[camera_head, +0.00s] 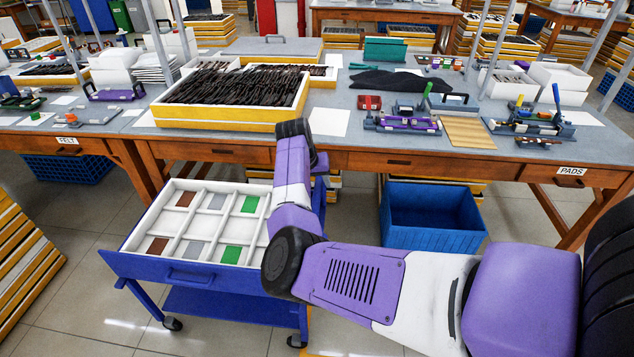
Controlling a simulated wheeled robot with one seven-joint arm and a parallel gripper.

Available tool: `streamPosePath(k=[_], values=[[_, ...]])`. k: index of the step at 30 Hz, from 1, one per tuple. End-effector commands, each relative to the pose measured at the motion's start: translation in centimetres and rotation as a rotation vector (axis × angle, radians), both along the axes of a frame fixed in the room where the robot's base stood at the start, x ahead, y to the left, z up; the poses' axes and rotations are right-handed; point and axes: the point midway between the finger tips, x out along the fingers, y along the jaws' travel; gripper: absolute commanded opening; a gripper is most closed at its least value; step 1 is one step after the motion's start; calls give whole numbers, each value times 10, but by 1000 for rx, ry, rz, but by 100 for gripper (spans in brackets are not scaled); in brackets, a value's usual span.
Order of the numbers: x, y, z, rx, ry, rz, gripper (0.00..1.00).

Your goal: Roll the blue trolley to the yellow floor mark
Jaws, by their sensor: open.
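The blue trolley (225,308) stands on the floor in front of the workbench, left of centre. It has a handle (190,277) on its near side and dark castors below. A white divided tray (133,243) on top holds brown, grey and green pieces in some compartments. My arm reaches in from the right and bends upward across the trolley's right side, hiding part of it. My gripper is not visible; the arm's far end is a dark joint over the bench edge. A thin yellowish strip shows on the floor by the right front castor, mostly hidden by my arm.
The wooden workbench (400,160) runs behind the trolley, carrying a yellow-sided tray (225,115) of dark frames. A blue bin (432,215) stands on the floor to the right. Stacked yellow-edged trays (25,260) stand at the left. Tiled floor is clear at lower left.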

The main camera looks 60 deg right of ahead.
Motion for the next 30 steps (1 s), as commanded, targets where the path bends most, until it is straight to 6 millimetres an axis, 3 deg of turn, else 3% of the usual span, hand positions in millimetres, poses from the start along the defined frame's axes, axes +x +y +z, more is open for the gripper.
streamPosePath(k=[2,9,30], values=[[0,0,0,0,0,0,43],[0,0,0,0,0,0,0],[0,0,1,0,0,0,0]])
